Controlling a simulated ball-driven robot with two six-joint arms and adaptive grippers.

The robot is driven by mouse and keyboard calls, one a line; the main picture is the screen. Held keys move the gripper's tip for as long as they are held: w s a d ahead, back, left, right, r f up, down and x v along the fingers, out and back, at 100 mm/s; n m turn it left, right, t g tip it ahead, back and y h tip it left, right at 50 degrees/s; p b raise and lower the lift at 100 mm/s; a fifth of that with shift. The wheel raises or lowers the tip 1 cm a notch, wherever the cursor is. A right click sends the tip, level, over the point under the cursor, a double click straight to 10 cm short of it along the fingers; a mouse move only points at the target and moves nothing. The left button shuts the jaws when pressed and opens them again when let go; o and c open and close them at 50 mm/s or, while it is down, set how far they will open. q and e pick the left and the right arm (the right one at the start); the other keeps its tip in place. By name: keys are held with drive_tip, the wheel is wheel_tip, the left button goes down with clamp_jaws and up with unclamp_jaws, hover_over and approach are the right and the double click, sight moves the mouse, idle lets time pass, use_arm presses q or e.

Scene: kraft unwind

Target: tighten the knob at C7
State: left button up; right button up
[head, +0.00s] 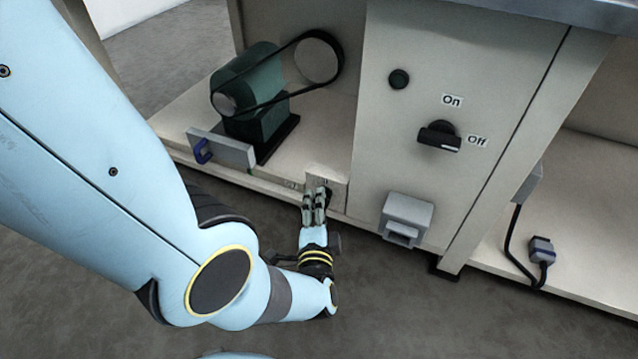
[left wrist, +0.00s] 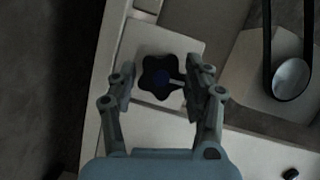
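A narrow gap seems to show at each side, but I cannot tell whether either finger touches. In the head view my left gripper (head: 314,198) is at the low front edge of the cabinet, at a small pale plate, and mostly hides the knob. The label there is too small to read surely. My right gripper is not in view.
A green motor (head: 262,115) with a black belt stands on the shelf behind. A grey box with a blue handle (head: 222,150) is left of my gripper. A black rotary switch (head: 438,137) and a grey socket box (head: 405,218) are on the panel at right.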

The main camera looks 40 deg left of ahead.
use_arm(q)
drive_tip(key=o, duration=0.4)
drive_tip(key=shift+s+f, duration=0.1)
drive_tip(key=shift+r, duration=0.25)
drive_tip(key=shift+o, duration=0.2)
wheel_tip(320, 180, up, 9)
drive_tip(key=shift+w, duration=0.2)
drive_tip(key=shift+s+a+r, duration=0.15)
drive_tip(key=shift+a+r, duration=0.05)
drive_tip(key=shift+r, duration=0.1)
drive_tip(key=shift+c, duration=0.3)
drive_tip(key=shift+r, duration=0.1)
drive_tip(key=shift+d, duration=0.1)
drive_tip(key=shift+c, duration=0.2)
